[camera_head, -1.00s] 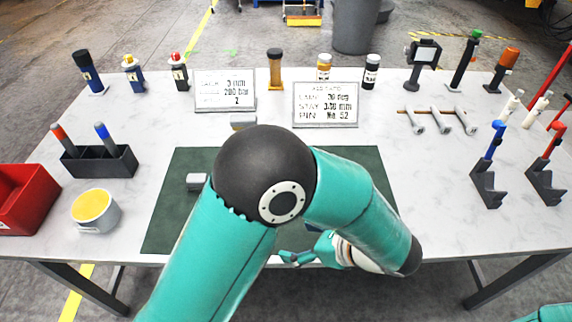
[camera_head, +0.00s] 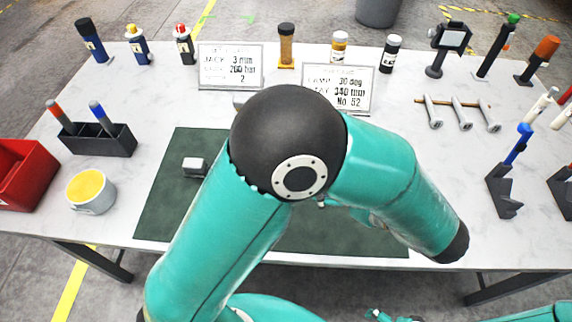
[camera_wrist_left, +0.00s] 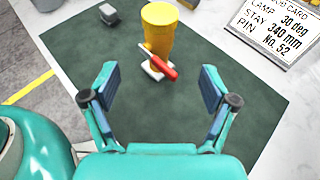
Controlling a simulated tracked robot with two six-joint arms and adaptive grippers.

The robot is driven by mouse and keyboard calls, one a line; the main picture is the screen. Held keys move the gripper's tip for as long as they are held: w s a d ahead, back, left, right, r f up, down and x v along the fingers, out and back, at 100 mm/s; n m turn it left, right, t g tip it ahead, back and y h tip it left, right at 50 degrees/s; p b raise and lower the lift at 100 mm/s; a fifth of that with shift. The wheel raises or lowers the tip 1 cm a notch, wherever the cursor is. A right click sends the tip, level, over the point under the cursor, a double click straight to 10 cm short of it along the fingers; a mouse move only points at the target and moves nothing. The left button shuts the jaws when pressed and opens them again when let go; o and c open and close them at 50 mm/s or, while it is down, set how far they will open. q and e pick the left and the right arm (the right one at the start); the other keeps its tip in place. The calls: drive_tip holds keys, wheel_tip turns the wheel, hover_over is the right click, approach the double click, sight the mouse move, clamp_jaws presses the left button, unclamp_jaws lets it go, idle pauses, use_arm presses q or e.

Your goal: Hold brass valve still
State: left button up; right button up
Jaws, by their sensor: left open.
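The brass valve (camera_wrist_left: 159,32) stands upright on the dark green mat (camera_wrist_left: 70,60) in the left wrist view. It is a yellow cylinder with a red lever (camera_wrist_left: 161,67) and a small pale piece at its near side. My left gripper (camera_wrist_left: 157,84) is open and empty, its two fingers apart on the near side of the valve and not touching it. In the head view my left arm hides the valve and most of the left gripper. Small teal parts at the bottom edge of the head view seem to belong to my right arm; its jaws are not clear.
A small grey block (camera_head: 194,167) lies on the mat left of my arm. A yellow-topped tin (camera_head: 91,191), a pen holder (camera_head: 97,139) and a red bin (camera_head: 26,174) stand at left. Two cards (camera_head: 231,66) and several bottles and tools line the back and right.

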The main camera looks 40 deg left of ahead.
use_arm(q)
drive_tip(key=p+x, duration=0.1)
drive_tip(key=x, duration=0.9)
drive_tip(key=shift+a+f, duration=0.15)
drive_tip(key=shift+a, duration=0.1)
drive_tip(key=shift+a+p, duration=0.1)
drive_tip(key=shift+p, duration=0.2)
drive_tip(key=p+x, duration=0.1)
drive_tip(key=x, duration=0.4)
drive_tip(key=shift+w+d+f+p, duration=0.15)
drive_tip(key=shift+d+f+p, duration=0.05)
drive_tip(key=shift+f+p, duration=0.2)
clamp_jaws()
